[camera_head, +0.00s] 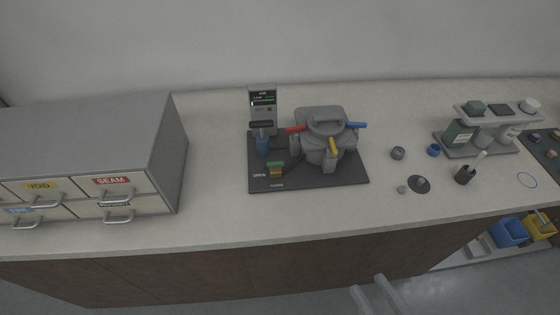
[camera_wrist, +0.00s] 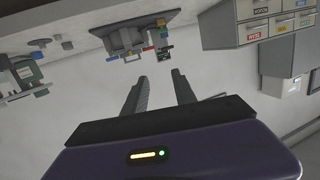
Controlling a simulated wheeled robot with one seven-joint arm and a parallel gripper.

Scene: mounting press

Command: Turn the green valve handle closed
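The green valve handle (camera_head: 275,164) sits low on the front left of the dark press base plate (camera_head: 345,178). An OPEN label is to its left and another small label, hard to read, is in front of it. I cannot tell its exact angle. The grey press (camera_head: 324,125) stands behind and to the right of it, with red, blue and yellow handles. In the wrist view, which is upside down, the green handle (camera_wrist: 161,22) is small and far off. My gripper (camera_wrist: 158,84) is open and empty, its two dark fingers apart, well away from the handle.
A display unit (camera_head: 263,104) and a blue cylinder (camera_head: 262,145) stand behind the handle. A grey drawer cabinet (camera_head: 90,145) is at the left. Small cups and a bottle rack (camera_head: 485,140) are at the right. The counter in front of the plate is clear.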

